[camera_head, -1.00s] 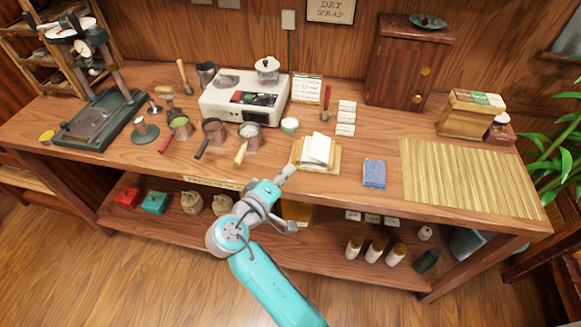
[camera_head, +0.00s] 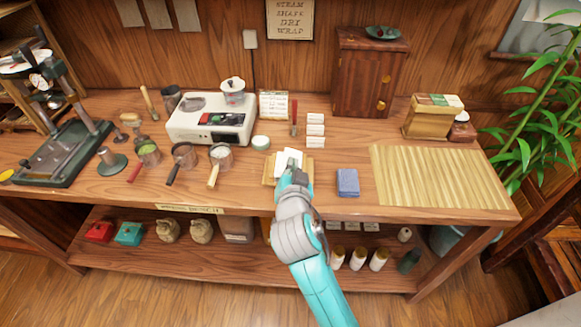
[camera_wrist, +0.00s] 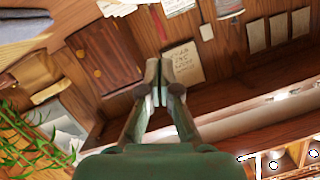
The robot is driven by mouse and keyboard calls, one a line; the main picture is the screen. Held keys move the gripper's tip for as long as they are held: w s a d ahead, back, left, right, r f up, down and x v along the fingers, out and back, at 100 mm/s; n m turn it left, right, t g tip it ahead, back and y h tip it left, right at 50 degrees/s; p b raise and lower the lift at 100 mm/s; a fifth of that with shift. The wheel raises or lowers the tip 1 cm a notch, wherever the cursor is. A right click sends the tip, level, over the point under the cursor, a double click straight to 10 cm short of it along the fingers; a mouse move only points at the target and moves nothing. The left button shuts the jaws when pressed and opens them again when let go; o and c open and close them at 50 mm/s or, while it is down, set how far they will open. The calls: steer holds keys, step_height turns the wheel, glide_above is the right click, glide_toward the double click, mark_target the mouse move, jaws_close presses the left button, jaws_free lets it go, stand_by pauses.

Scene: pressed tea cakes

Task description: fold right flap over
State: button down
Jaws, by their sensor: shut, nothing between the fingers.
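The white paper wrap (camera_head: 286,158) lies on a small wooden board (camera_head: 267,172) near the bench's front edge in the head view. Its upper part shows as pale folded sheets. My gripper (camera_head: 294,172) is at the wrap's front right part and covers it, so the right flap's state is hidden. I cannot tell whether the fingers touch the paper. In the wrist view my gripper (camera_wrist: 165,88) has its fingertips together with nothing between them. The wrap cannot be made out in the wrist view.
A blue packet (camera_head: 348,183) lies right of the board, beside a bamboo mat (camera_head: 440,178). Handled cups, including one with a pale handle (camera_head: 220,157), stand to the left. White cards (camera_head: 315,130) and a small round tin (camera_head: 261,142) sit behind the board.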

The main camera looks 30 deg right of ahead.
glide_above(285, 161)
steer(key=s+d, duration=0.1)
steer(key=s, duration=0.1)
steer(key=shift+f, duration=0.9)
steer(key=shift+w+a+f, duration=0.1)
steer(key=shift+a+f, duration=0.15)
steer(key=shift+f, duration=0.35)
steer(key=shift+w+a+f, duration=0.1)
steer(key=shift+a+f, duration=0.15)
steer(key=shift+f, duration=0.35)
steer(key=shift+w+a+f, duration=0.1)
steer(key=shift+a+f, duration=0.05)
steer(key=shift+f, duration=0.55)
steer(key=shift+w+a+f+n, duration=0.15)
steer(key=shift+a+f+n, duration=0.15)
steer(key=shift+n, duration=0.3)
steer(key=shift+d, duration=0.1)
steer(key=shift+r, duration=0.1)
